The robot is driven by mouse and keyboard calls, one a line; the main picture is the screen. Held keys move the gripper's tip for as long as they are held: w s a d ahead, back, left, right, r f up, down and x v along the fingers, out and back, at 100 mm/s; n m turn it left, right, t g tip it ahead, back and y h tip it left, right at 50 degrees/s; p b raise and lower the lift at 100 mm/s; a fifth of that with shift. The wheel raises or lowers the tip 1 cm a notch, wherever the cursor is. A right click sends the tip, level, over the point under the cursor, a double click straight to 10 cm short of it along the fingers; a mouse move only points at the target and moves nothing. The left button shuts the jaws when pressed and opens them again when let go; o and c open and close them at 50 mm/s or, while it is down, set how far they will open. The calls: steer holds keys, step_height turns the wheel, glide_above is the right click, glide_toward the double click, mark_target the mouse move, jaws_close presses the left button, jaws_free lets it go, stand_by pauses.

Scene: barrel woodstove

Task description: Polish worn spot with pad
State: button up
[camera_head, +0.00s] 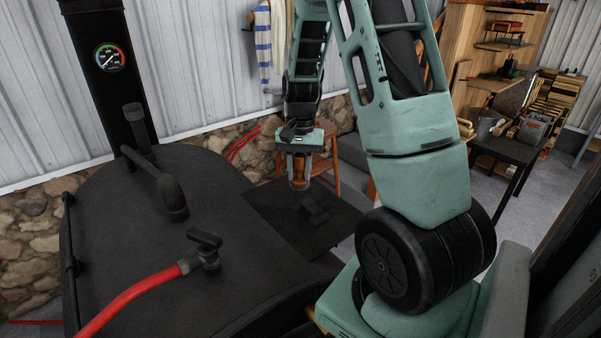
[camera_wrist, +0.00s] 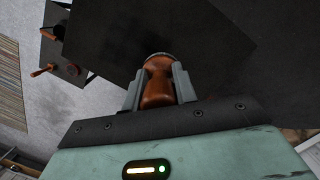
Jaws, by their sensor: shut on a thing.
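My gripper (camera_head: 299,153) is shut on the pad (camera_head: 299,174), which has a brown wooden handle. In the wrist view, the gripper (camera_wrist: 159,88) has one finger on each side of the brown handle (camera_wrist: 158,84). A thin grey edge shows at the pad's far end; its working face is hidden. The pad hangs above a flat black plate (camera_head: 285,222) beside the stove, apparently not touching it. A darker patch (camera_head: 316,207) lies on the plate; I cannot tell whether it is the worn spot or a shadow.
The black barrel stove (camera_head: 120,240) fills the left, with a flue pipe and gauge (camera_head: 109,57). A red hose (camera_head: 135,300) with a valve (camera_head: 206,250) crosses it. A wooden stool (camera_head: 322,150) stands behind the plate. A dark table (camera_head: 505,150) stands at right.

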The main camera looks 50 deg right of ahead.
mark_target(299, 155)
steer(key=shift+r+p, duration=1)
steer(key=shift+r, duration=0.55)
